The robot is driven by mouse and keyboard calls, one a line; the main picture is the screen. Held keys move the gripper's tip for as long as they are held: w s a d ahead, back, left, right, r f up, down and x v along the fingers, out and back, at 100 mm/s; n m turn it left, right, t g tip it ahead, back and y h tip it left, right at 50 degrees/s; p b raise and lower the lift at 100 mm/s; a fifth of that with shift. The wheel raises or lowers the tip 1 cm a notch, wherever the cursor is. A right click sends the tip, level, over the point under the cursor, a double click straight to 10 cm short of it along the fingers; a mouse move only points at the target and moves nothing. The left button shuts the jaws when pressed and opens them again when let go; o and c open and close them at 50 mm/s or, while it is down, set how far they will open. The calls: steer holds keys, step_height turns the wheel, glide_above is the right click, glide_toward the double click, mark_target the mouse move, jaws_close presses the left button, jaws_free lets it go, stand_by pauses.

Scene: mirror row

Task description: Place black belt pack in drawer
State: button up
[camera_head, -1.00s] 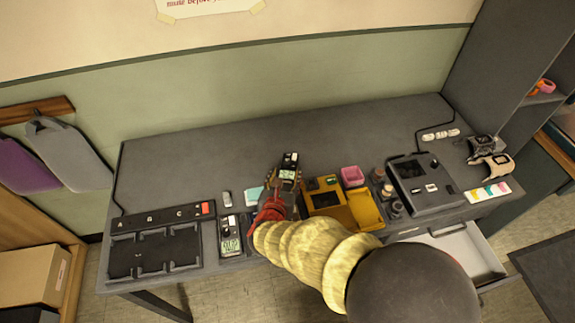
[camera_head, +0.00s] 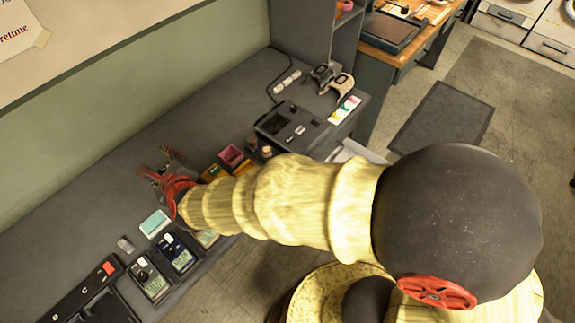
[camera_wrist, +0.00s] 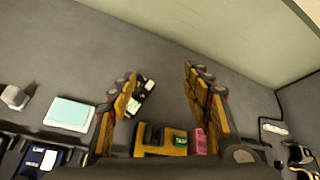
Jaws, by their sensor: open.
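A black belt pack (camera_wrist: 141,96) with a pale label lies on the grey bench in the wrist view, just inside the left finger; it appears to lie beyond the fingertips, apart from them. My gripper (camera_wrist: 158,75) is open with nothing between its fingers. In the head view my gripper (camera_head: 158,164) is over the back of the bench, and it hides that pack. Another black pack (camera_head: 151,280) and a blue pack (camera_head: 178,256) lie at the bench's front edge. The pale drawer (camera_head: 356,151) stands open at the right, partly hidden by my arm.
A yellow case (camera_wrist: 170,149) and a pink box (camera_wrist: 199,141) stand close below the fingers. A teal pad (camera_head: 155,223) lies left of my gripper. A dark console (camera_head: 290,127) and a grey shelf unit (camera_head: 312,35) are at the right. The bench's back strip is clear.

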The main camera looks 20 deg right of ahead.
steer(key=s+d+r+n+g, duration=0.2)
steer(key=s+d+r+n, duration=0.1)
steer(key=d+r+n, duration=0.85)
steer(key=s+d+n+g+h, duration=0.2)
steer(key=s+d+n, duration=0.7)
steer(key=d, duration=0.5)
steer(key=shift+d, duration=0.25)
steer(key=shift+o, duration=0.5)
steer(key=s+d+n+g+h, duration=0.1)
steer(key=s+d+n, duration=0.3)
steer(key=s+d, duration=0.5)
steer(key=shift+f+n+g+h, duration=0.25)
steer(key=shift+n+g+h, duration=0.1)
steer(key=shift+h, duration=0.45)
steer(key=shift+o, duration=0.7)
steer(key=shift+s+d, duration=0.15)
steer(key=shift+o, duration=0.7)
